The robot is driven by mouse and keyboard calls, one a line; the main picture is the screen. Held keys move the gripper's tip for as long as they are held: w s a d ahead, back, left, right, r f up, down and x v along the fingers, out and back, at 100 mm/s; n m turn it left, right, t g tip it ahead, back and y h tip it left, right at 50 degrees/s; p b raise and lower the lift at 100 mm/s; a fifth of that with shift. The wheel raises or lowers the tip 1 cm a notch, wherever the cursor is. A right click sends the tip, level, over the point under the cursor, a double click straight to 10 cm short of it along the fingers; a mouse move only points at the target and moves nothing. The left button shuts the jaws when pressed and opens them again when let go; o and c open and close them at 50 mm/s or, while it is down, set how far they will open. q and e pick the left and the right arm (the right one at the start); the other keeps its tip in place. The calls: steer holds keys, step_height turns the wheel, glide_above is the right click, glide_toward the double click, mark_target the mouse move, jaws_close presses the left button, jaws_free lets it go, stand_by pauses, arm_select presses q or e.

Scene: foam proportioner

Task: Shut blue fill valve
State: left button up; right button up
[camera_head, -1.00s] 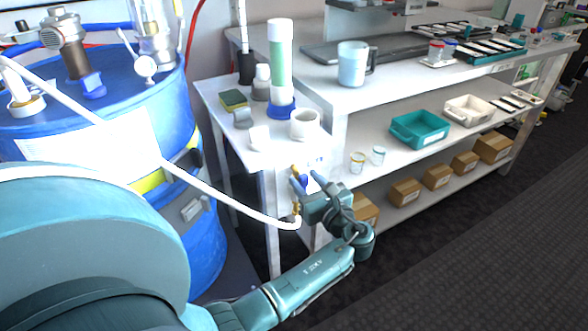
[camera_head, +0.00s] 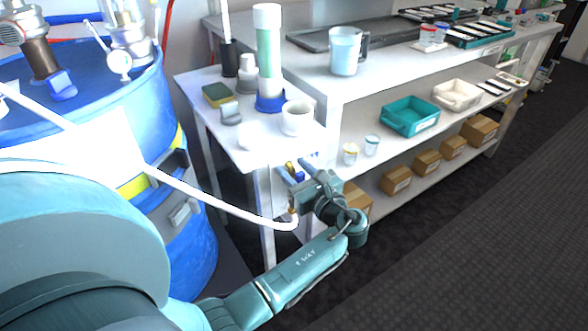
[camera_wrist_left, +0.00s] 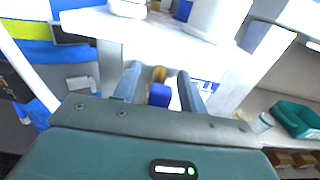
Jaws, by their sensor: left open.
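The blue fill valve (camera_wrist_left: 159,94) shows in the left wrist view as a blue handle with a brass fitting (camera_wrist_left: 159,73) behind it. It sits between the two fingers of my left gripper (camera_wrist_left: 156,85), which is open. I see no clear contact between the fingers and the handle. In the head view my left gripper (camera_head: 292,175) is at the front of the small white table, and the blue handle (camera_head: 300,177) shows partly beside its fingers. The lower part of the valve is hidden by the gripper. My right gripper is not in view.
A white hose (camera_head: 220,207) runs from the blue drum (camera_head: 196,255) to the valve area, close to my gripper. The small table (camera_head: 190,86) holds a sponge (camera_head: 217,94), a green-white cylinder (camera_head: 268,55) and a white cup (camera_head: 297,118). A shelved bench stands to the right; the dark floor there is clear.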

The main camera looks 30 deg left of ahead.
arm_select(q)
steer(key=shift+c, duration=0.3)
jaws_close()
steer(key=shift+a, duration=0.1)
stand_by(0.4)
